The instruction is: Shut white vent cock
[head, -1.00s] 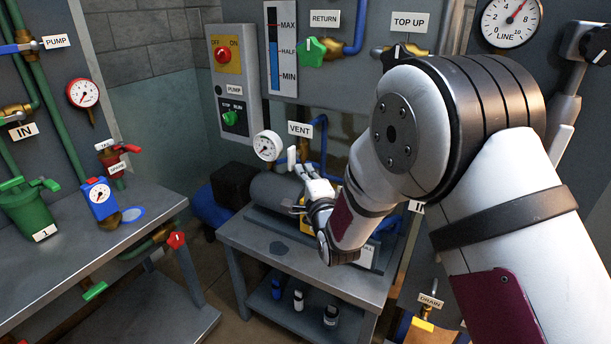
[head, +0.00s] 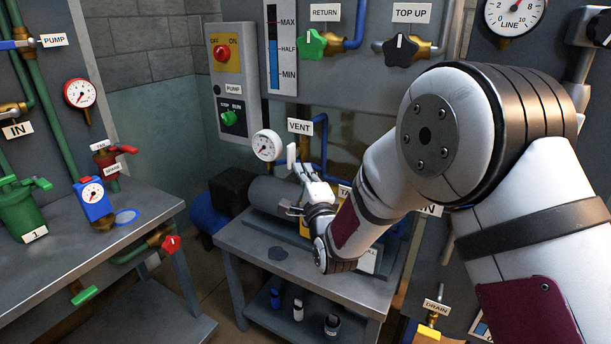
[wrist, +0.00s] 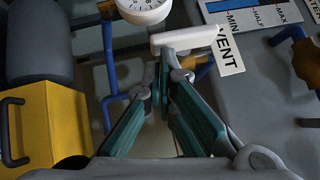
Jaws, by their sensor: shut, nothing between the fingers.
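The white vent cock handle (head: 291,156) stands upright in the head view, between a small round gauge and the VENT label (head: 300,126). In the wrist view the white handle (wrist: 188,40) lies crosswise just beyond the fingertips, beside the VENT label (wrist: 226,50). My gripper (head: 300,172) is just below and right of the handle in the head view. In the wrist view my gripper (wrist: 172,78) has its teal-padded fingers drawn together, with nothing between them. The tips are very near the handle's stem; I cannot tell whether they touch.
The small gauge (head: 267,146) is close left of the handle. A grey cylinder (head: 272,192) and a yellow box (wrist: 45,130) lie near my gripper. Blue pipe (wrist: 107,70) runs close by. The grey bench (head: 330,285) has some bare top in front.

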